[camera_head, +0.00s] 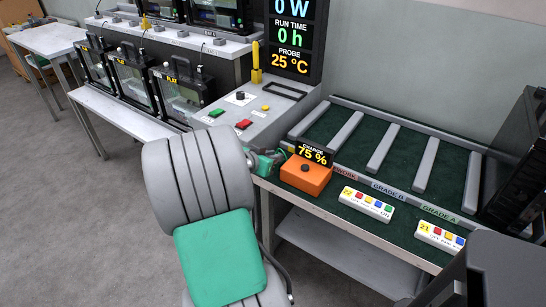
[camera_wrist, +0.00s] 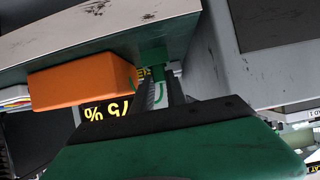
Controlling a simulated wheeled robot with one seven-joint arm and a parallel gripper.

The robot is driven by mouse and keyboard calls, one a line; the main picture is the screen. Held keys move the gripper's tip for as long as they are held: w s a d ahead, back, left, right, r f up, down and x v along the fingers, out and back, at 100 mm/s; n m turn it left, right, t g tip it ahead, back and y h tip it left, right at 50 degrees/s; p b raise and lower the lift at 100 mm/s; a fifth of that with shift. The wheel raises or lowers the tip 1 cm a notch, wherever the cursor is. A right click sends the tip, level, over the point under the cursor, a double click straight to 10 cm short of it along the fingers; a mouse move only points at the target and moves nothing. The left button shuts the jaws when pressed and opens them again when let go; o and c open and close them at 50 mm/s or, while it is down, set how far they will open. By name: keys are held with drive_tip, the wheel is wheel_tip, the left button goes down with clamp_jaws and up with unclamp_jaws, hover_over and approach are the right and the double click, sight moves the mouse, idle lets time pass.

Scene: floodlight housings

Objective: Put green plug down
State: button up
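The green plug (camera_wrist: 153,57) is at the fingertips of my gripper (camera_wrist: 158,76) in the wrist view, against the edge of the pale bench surface. A thin green loop, perhaps its lead, shows between the dark fingers. The fingers are close together and appear shut on the plug. In the head view my gripper (camera_head: 276,158) is at the left end of the green-topped bench (camera_head: 338,210), just left of the orange box. My arm hides part of this area, and the plug is too small there to separate clearly from my green hand.
The orange box (camera_head: 305,174) with a "CHARGE 75 %" display stands close beside my gripper. Two white button strips (camera_head: 366,204) (camera_head: 440,236) lie along the bench front. Grey dividers form lanes behind. A grey control panel (camera_head: 250,110) with coloured buttons is at the left.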

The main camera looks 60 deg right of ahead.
drive_tip(key=o, duration=0.5)
drive_tip(key=shift+c, duration=0.2)
